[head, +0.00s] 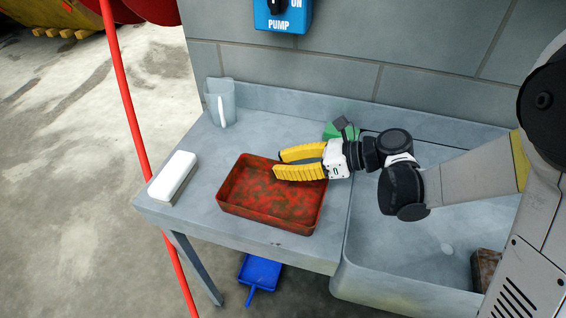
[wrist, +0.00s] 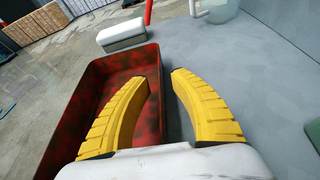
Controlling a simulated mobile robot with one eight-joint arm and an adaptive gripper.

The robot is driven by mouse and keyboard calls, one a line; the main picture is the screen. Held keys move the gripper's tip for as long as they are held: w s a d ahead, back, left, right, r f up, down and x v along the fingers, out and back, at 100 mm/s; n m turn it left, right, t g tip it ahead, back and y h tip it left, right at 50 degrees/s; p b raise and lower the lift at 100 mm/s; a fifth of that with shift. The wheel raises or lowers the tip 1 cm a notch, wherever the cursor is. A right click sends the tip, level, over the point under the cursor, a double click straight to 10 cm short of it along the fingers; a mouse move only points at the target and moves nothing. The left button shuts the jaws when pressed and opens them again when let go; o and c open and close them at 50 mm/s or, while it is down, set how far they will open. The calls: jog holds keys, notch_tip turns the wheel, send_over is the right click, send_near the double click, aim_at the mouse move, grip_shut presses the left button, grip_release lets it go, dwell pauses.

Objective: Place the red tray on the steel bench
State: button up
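The red tray (head: 262,200), with dark blotches, lies flat on the steel bench (head: 190,215), left of the sink. It also shows in the wrist view (wrist: 82,110), on the left. My gripper (head: 276,164), with two yellow fingers, is at the tray's back edge. In the wrist view my gripper (wrist: 160,76) has its fingers apart, one over the tray's inside and one outside, with the tray's wall between them. A gap shows between the fingertips and the wall. How deep the fingers reach cannot be told.
A white block (head: 173,178) lies at the bench's left edge. A clear jug (head: 221,100) stands at the back left. A green object (head: 335,130) is behind my gripper. A sink (head: 410,255) with a brown container (head: 487,268) is at right. A red pole (head: 130,100) stands left.

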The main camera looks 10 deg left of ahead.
jog(key=p+v, duration=0.3)
jog(key=v, duration=0.9)
jog(key=shift+p, duration=0.35)
jog(key=shift+s+d+r+n+t+h, duration=0.25)
jog(key=shift+d+r+n+t+h, duration=0.05)
jog(key=shift+n+h, duration=0.35)
jog(key=s+d+r+n+t+h, duration=0.1)
jog(key=s+d+n+t+h, duration=0.2)
jog(key=s+d+n+h, duration=0.2)
jog(key=s+d+r+n+t+h, duration=0.2)
jog(key=s+d+n+h, duration=0.4)
jog(key=d+n, duration=0.6)
jog(key=shift+d+r+n+t+h, duration=0.3)
jog(key=shift+d+n+t+h, duration=0.05)
jog(key=shift+n+t+h, duration=0.3)
